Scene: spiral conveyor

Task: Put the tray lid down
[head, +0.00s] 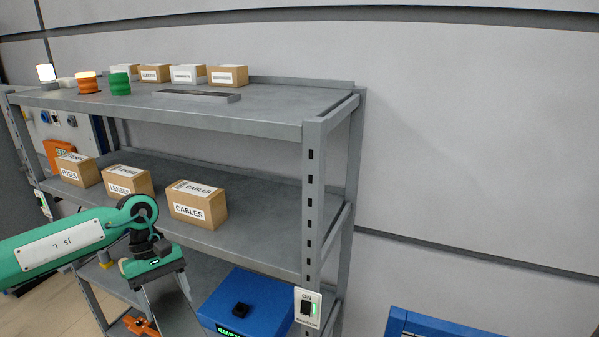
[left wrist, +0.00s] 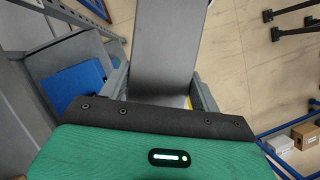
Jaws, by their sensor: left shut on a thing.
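My left gripper (head: 166,284) points down in front of the shelf rack, at the lower left of the head view. It is shut on a flat grey panel, which appears to be the tray lid (head: 170,312). The lid hangs below the gripper, and the picture's bottom edge cuts it off. In the left wrist view, the lid (left wrist: 170,45) rises from between the fingers (left wrist: 163,92) as a plain grey sheet, with the floor behind it. My right gripper is in neither view.
The grey rack (head: 313,190) holds boxes labelled FUSES, LENSES and CABLES (head: 198,205) on its middle shelf. A blue box (head: 255,300) with a black knob sits lower, right of my gripper. A switch plate (head: 307,307) is on the post. Blue framework (head: 430,325) stands at lower right.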

